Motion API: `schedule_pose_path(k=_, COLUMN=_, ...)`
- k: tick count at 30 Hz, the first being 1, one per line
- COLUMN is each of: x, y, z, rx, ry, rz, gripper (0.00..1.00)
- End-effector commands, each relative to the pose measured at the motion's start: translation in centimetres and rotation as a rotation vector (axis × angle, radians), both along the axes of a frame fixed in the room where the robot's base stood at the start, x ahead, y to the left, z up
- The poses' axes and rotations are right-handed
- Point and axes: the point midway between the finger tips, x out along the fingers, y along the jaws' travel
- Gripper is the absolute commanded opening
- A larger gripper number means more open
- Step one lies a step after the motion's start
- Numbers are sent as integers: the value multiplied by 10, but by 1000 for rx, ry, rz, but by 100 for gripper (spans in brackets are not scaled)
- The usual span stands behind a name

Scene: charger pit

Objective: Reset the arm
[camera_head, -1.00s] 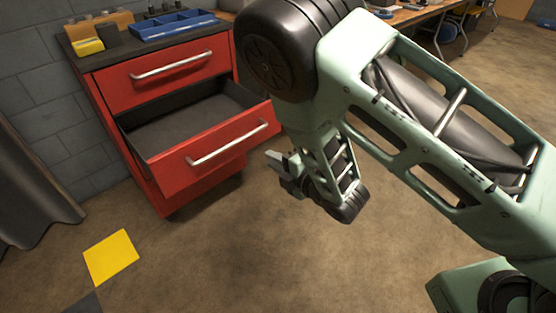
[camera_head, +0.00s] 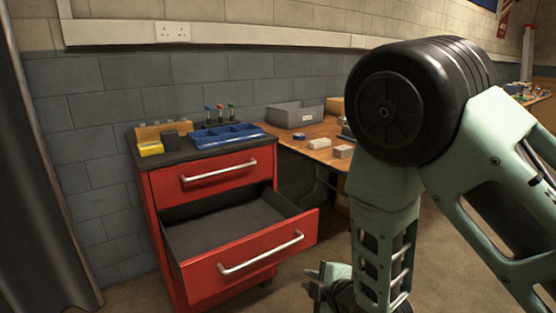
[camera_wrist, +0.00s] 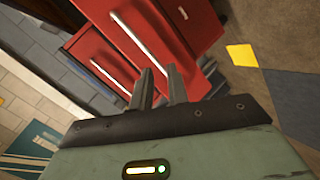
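My gripper (camera_wrist: 160,88) shows in the wrist view with its two fingers a little apart and nothing between them. In the head view my gripper (camera_head: 316,284) is low in the picture, just right of the red drawer cabinet (camera_head: 160,240) and in front of it. The cabinet's lower drawer (camera_head: 245,262) is pulled out and looks empty inside; the top drawer (camera_head: 215,172) is shut. In the wrist view the red drawers (camera_wrist: 120,50) lie beyond the fingertips.
A blue tray (camera_head: 226,137), a yellow box (camera_head: 151,149) and screwdrivers stand on the cabinet. A wooden bench (camera_head: 310,131) beside it carries a grey bin (camera_head: 295,115) and small blocks. Bare floor with a yellow square (camera_wrist: 242,55) lies beside the cabinet.

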Motion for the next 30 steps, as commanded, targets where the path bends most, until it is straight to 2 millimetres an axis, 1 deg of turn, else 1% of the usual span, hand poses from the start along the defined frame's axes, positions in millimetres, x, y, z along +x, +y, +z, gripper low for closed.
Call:
schedule_pose_path(k=1, x=-5, y=2, z=11, rx=47, ry=86, rz=-49, gripper=17)
schedule_pose_path(k=5, x=-32, y=6, z=28, rx=138, ry=338, rz=-170, gripper=17)
schedule_pose_path(k=8, x=-60, y=7, z=46, rx=183, ry=521, rz=-259, gripper=17)
schedule_pose_path(k=11, x=-94, y=4, z=65, rx=204, ry=688, rz=-349, gripper=17)
schedule_pose_path(k=12, x=-109, y=1, z=73, rx=205, ry=749, rz=-387, gripper=17)
schedule_pose_path(k=14, x=-131, y=-4, z=85, rx=200, ry=834, rz=-445, gripper=17)
schedule_pose_path(k=15, x=-146, y=-8, z=93, rx=191, ry=884, rz=-482, gripper=17)
schedule_pose_path(k=21, x=-208, y=-33, z=123, rx=126, ry=1049, rz=-658, gripper=17)
schedule_pose_path(k=27, x=-259, y=-61, z=146, rx=47, ry=1131, rz=-827, gripper=17)
schedule_pose_path(k=28, x=-265, y=-65, z=151, rx=36, ry=1137, rz=-850, gripper=17)
schedule_pose_path(k=29, x=-264, y=-63, z=164, rx=35, ry=1141, rz=-846, gripper=17)
schedule_pose_path(k=30, x=-263, y=-63, z=173, rx=37, ry=1141, rz=-843, gripper=17)
